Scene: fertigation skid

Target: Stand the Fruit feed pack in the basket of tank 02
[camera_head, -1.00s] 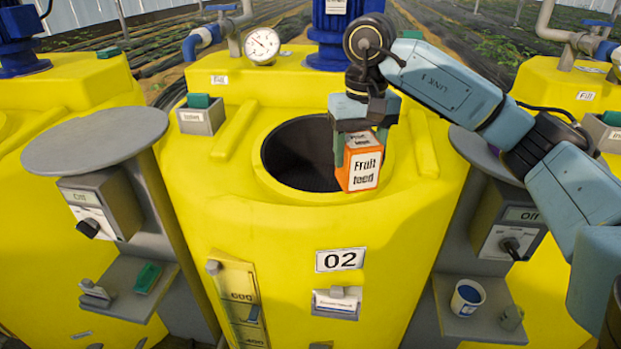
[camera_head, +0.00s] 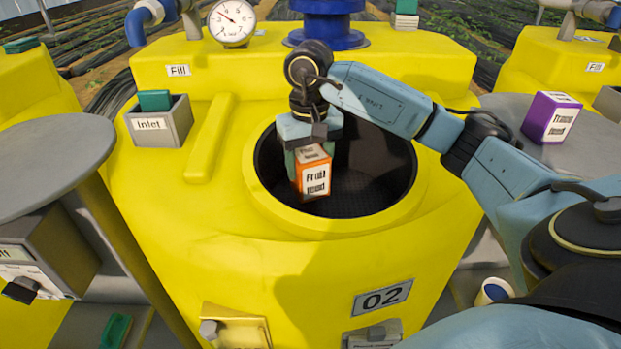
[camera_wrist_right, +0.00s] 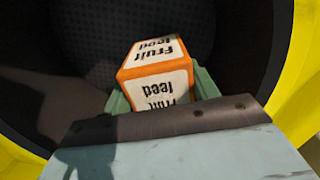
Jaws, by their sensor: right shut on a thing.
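The Fruit feed pack (camera_head: 315,181) is an orange box with white labels. My right gripper (camera_head: 311,165) is shut on it and holds it upright in the round opening of tank 02 (camera_head: 300,262). The right wrist view shows the pack (camera_wrist_right: 154,70) between the green fingers, with the dark inside of the tank around and below it. The basket (camera_head: 372,192) shows as a dark mesh floor inside the opening. I cannot tell whether the pack touches it. My left gripper is not in view.
The yellow rim of the opening surrounds my right gripper. A grey Inlet box (camera_head: 160,128) with a green block stands on the tank's left. A purple Trace feed pack (camera_head: 551,117) stands on a grey round shelf at right. A gauge (camera_head: 232,22) is behind.

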